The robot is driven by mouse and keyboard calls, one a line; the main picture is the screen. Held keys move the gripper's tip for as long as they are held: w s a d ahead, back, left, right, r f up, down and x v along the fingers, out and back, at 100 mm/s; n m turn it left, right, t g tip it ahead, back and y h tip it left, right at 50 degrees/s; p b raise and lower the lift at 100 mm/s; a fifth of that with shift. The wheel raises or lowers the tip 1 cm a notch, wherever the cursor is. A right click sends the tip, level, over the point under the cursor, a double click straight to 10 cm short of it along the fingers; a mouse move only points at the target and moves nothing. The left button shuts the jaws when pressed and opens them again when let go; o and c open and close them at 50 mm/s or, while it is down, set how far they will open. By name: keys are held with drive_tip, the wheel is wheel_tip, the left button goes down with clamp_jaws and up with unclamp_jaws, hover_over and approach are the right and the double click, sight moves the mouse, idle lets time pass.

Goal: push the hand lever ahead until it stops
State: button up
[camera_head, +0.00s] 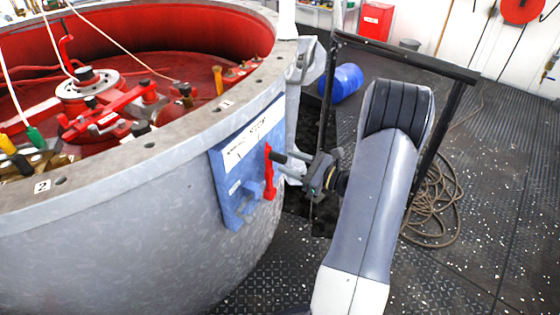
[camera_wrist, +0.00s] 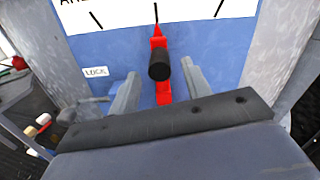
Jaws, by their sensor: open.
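The hand lever is a red arm (camera_head: 269,180) with a black cylindrical knob, mounted on a blue panel (camera_head: 231,192) on the side of the grey round housing. In the wrist view the red lever (camera_wrist: 162,92) stands nearly upright, its pointed tip at a white scale plate with black marks. The knob (camera_wrist: 159,66) sticks out towards the camera. My gripper (camera_head: 289,168) is at the panel, just right of the lever. In the wrist view its two grey fingers are apart, one on each side of the knob, with visible gaps. Contact cannot be told.
The grey housing (camera_head: 130,230) has an open top with red machinery inside. A dark frame (camera_head: 400,55) stands behind my arm. A blue drum (camera_head: 347,82) and coiled rope (camera_head: 436,205) lie on the black floor. Open floor lies at the right.

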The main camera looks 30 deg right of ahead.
sight(280, 159)
drive_tip(key=shift+x, duration=2)
drive_tip(key=shift+c, duration=0.4)
clamp_jaws()
